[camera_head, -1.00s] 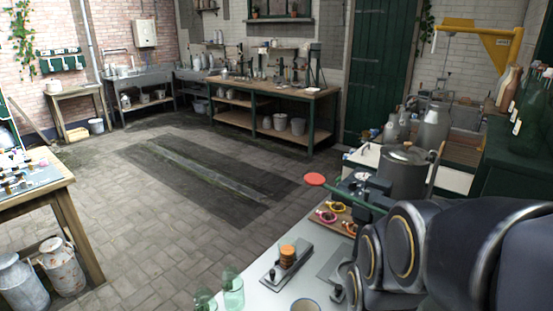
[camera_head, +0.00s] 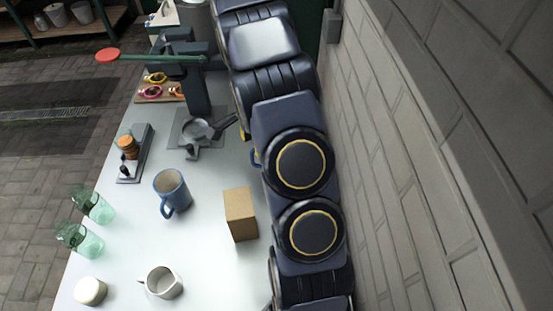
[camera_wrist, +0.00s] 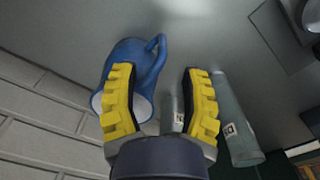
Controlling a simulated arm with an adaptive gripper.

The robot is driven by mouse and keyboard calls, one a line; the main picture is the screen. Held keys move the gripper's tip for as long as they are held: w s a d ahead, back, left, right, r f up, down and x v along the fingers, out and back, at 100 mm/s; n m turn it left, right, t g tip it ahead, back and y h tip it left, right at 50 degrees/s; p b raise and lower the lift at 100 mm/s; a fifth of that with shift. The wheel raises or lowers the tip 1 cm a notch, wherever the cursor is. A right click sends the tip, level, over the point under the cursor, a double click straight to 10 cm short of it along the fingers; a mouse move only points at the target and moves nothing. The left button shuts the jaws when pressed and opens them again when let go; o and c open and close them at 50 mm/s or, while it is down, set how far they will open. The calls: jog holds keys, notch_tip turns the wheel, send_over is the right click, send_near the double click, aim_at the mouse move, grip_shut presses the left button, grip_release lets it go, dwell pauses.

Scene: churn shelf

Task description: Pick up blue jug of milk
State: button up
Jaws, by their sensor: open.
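In the wrist view a blue jug (camera_wrist: 138,54) with a loop handle is just ahead of my gripper (camera_wrist: 160,74). The yellow-padded fingers are apart, with nothing clasped between them. The left finger overlaps the jug's body in the picture; I cannot tell whether they touch. Part of the jug's pale inside shows beside that finger. In the head view my arm hides most of the gripper. A small bit of blue (camera_head: 254,158) shows at the arm's edge, perhaps this jug. A separate grey-blue mug (camera_head: 172,192) stands on the table.
On the white table (camera_head: 205,260) are a cardboard box (camera_head: 240,214), a white mug (camera_head: 163,282), green glasses (camera_head: 82,240) and a metal pan (camera_head: 198,130). A brick wall (camera_head: 400,180) runs close along the right.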

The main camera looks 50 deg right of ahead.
jog(key=f, duration=0.7)
jog(key=shift+w+a, duration=0.15)
jog(key=shift+a, duration=0.1)
jog(key=shift+r, duration=0.1)
grip_shut()
